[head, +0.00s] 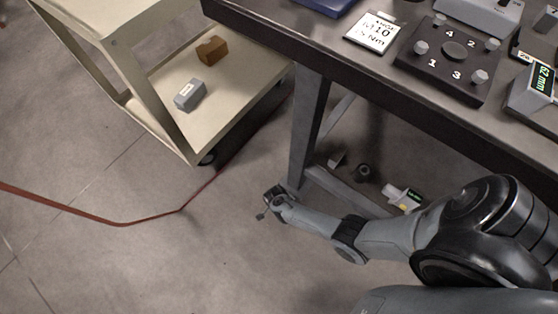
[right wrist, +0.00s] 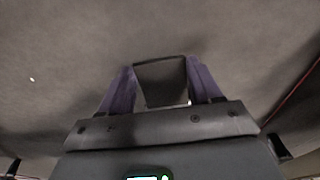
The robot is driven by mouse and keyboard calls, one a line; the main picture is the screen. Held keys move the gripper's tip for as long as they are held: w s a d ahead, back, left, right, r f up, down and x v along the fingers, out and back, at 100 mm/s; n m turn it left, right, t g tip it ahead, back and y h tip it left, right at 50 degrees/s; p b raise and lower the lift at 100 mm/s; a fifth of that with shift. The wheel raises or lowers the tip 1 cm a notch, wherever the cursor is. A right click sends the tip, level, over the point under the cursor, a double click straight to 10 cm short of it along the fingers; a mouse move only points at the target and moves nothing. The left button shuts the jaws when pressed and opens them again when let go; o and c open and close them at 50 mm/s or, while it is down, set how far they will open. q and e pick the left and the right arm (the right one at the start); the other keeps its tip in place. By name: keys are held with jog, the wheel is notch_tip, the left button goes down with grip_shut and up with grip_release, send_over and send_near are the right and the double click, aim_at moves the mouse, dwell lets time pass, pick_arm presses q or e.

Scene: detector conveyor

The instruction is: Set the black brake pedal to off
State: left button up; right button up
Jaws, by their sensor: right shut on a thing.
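My right arm reaches in from the right in the head view, low beside the workbench. Its right gripper (head: 268,203) is near the floor by the front table leg. In the right wrist view, the two purple fingers of the right gripper (right wrist: 161,84) stand on either side of a dark, flat-faced block (right wrist: 161,78) and are shut on it. It looks like the black brake pedal, but its position marking cannot be read. In the head view the held part is small and mostly hidden by the gripper. My left gripper is not in view.
The workbench (head: 275,32) carries a black numbered knob panel (head: 430,78). A cream cart (head: 165,75) holds a brown block (head: 212,50) and a grey block (head: 189,95). A red cable (head: 130,223) crosses the floor.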

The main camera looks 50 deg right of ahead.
jog(key=shift+d+r+y+p, duration=0.15)
jog(key=shift+r+y+p, duration=0.35)
jog(key=shift+r+y, duration=0.1)
jog(key=shift+w+d+r+y+p, duration=0.1)
jog(key=shift+r+y+p, duration=0.1)
jog(key=shift+y, duration=0.2)
jog(key=shift+d+r+y+p, duration=0.1)
jog(key=shift+y+p, duration=0.1)
jog(key=shift+y, duration=0.2)
jog(key=o, duration=1.5)
jog(key=shift+f, duration=0.1)
jog(key=shift+d+r+p, duration=0.2)
jog(key=shift+r+p, duration=1.2)
jog(key=shift+r, duration=0.4)
jog(key=shift+d+r+p, duration=0.15)
jog(key=shift+r+p, duration=1.3)
jog(key=shift+r, duration=0.35)
jog(key=shift+d+r+p, duration=0.2)
jog(key=shift+r+p, duration=1.2)
jog(key=shift+r, duration=0.4)
